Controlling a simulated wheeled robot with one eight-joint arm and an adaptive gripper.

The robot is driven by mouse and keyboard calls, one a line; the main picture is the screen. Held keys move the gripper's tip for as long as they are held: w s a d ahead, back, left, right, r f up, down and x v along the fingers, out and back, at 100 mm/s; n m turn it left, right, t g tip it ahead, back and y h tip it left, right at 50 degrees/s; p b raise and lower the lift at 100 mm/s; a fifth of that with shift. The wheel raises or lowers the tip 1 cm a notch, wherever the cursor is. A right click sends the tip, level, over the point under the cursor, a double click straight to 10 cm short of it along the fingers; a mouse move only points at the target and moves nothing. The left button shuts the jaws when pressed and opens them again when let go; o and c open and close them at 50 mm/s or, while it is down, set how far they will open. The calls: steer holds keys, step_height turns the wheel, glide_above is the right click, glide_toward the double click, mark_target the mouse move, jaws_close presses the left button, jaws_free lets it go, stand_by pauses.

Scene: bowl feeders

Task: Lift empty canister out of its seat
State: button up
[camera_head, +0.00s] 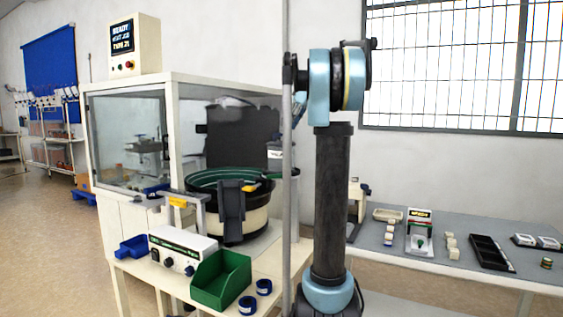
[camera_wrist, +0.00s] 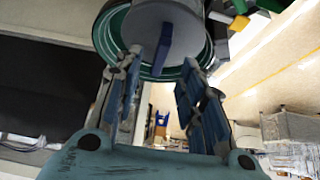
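In the wrist view a pale grey body with a dark blue upright tab (camera_wrist: 162,48) shows at the top, in front of the green-rimmed bowl; I cannot tell for sure whether it is the canister. My gripper (camera_wrist: 162,62) is open, with one finger on each side of the tab and gaps showing. In the head view a grey container with a white label (camera_head: 274,158), possibly the canister, stands behind the bowl feeder (camera_head: 243,222), partly hidden by a pole and my arm. Its seat is not clear to see. My gripper cannot be made out in the head view.
The feeder stands in a cream-framed cabinet (camera_head: 172,84). A control box (camera_head: 183,252), green bin (camera_head: 221,280), blue bin (camera_head: 133,246) and two blue rings (camera_head: 264,287) sit in front. A side table (camera_head: 440,262) on the right holds trays and small parts.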

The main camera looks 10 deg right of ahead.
steer(key=shift+x, duration=2.75)
steer(key=shift+c, duration=0.6)
jaws_close()
